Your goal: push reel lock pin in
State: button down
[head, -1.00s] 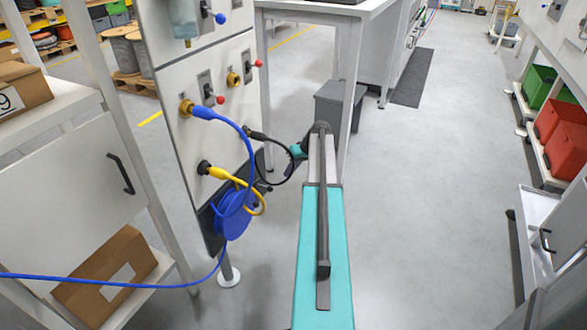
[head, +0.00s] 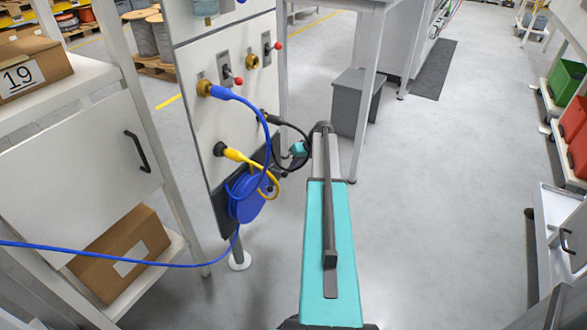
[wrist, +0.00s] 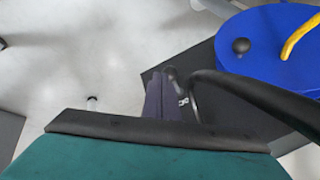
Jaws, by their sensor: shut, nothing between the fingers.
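The blue reel (head: 246,204) hangs low on the panel, with blue cable wound on it and a yellow cable in front. In the wrist view the reel (wrist: 275,40) fills the top right, and a dark round knob (wrist: 241,46) sits on its face. I cannot tell whether this knob is the lock pin, or how far in it stands. My gripper (wrist: 165,80) is shut and empty, left of the reel and apart from the knob.
A black cable (wrist: 250,92) curves close beside my fingers. The panel (head: 228,120) carries plugs, switches and a blue cable (head: 262,120). A shelf with boxes (head: 120,255) stands left. A grey bin (head: 350,100) stands behind my arm.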

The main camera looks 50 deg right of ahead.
jog(key=shift+w+a+p, duration=0.2)
jog(key=shift+w+a, duration=0.05)
jog(key=shift+w, duration=0.65)
jog(key=shift+w+a+p, duration=0.2)
jog(key=shift+w+a, duration=0.05)
jog(key=shift+w, duration=0.65)
jog(key=shift+r, duration=0.1)
jog(key=d+f+p+v, duration=0.1)
jog(key=d+p+v, duration=0.1)
jog(key=v, duration=1.1)
jog(key=shift+s+d+p, duration=0.25)
jog(key=shift+d+p, duration=0.15)
jog(key=shift+p, duration=0.05)
jog(key=shift+s, duration=0.15)
